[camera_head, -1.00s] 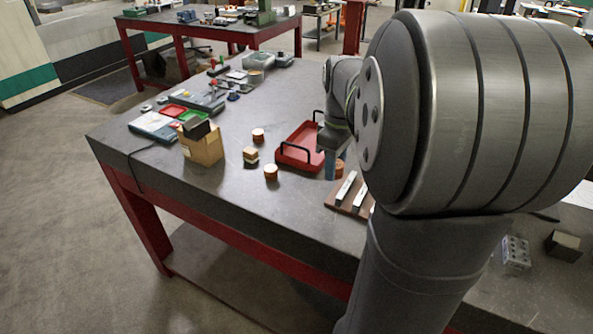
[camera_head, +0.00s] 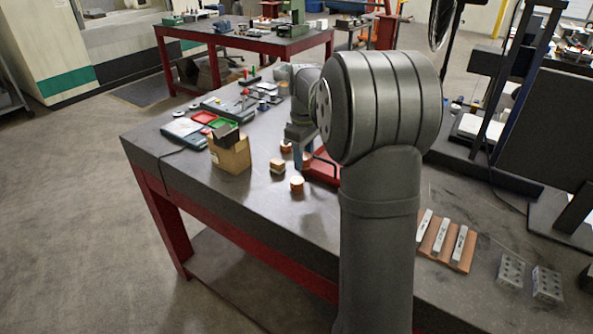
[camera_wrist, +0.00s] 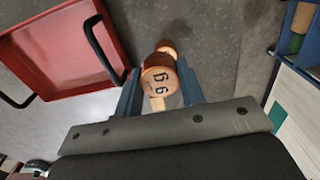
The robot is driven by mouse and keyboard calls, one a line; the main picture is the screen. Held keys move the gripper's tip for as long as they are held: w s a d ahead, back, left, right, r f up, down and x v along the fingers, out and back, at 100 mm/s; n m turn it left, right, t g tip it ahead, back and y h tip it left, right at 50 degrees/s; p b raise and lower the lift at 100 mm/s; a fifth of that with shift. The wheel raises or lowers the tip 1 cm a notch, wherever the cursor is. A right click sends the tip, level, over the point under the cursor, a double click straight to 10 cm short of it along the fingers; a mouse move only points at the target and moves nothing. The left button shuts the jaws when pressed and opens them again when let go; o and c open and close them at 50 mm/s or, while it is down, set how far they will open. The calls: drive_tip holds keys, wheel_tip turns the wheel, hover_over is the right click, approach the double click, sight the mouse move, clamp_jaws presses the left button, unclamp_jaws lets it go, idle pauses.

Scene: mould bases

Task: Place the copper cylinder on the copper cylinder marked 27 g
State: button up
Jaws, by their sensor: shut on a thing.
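My gripper (camera_wrist: 160,95) is shut on a copper cylinder (camera_wrist: 160,78), its marked face toward the wrist camera; the marking looks like a 9 or 6 with a g. In the head view, my gripper (camera_head: 299,160) is over the table beside the red tray, and the held cylinder (camera_head: 307,160) shows only partly. Part of another copper cylinder (camera_wrist: 167,46) shows beyond the held one.
The red tray (camera_head: 325,171) with black handles is close on the right, partly behind my arm. Bare table lies in front of the cylinders.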

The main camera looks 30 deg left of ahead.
sight(296, 180)
drive_tip(key=shift+s+a+f, duration=0.1)
drive_tip(key=shift+a+f, duration=0.25)
drive_tip(key=shift+a, duration=0.2)
drive_tip(key=shift+s+a+f, duration=0.1)
drive_tip(key=shift+a+f, duration=0.2)
drive_tip(key=shift+a, duration=0.2)
drive_tip(key=shift+f, duration=1.9)
drive_tip(key=shift+f, duration=0.15)
drive_tip(key=o, duration=1.2)
wheel_tip(296, 180, up, 12)
drive_tip(key=shift+r, duration=0.15)
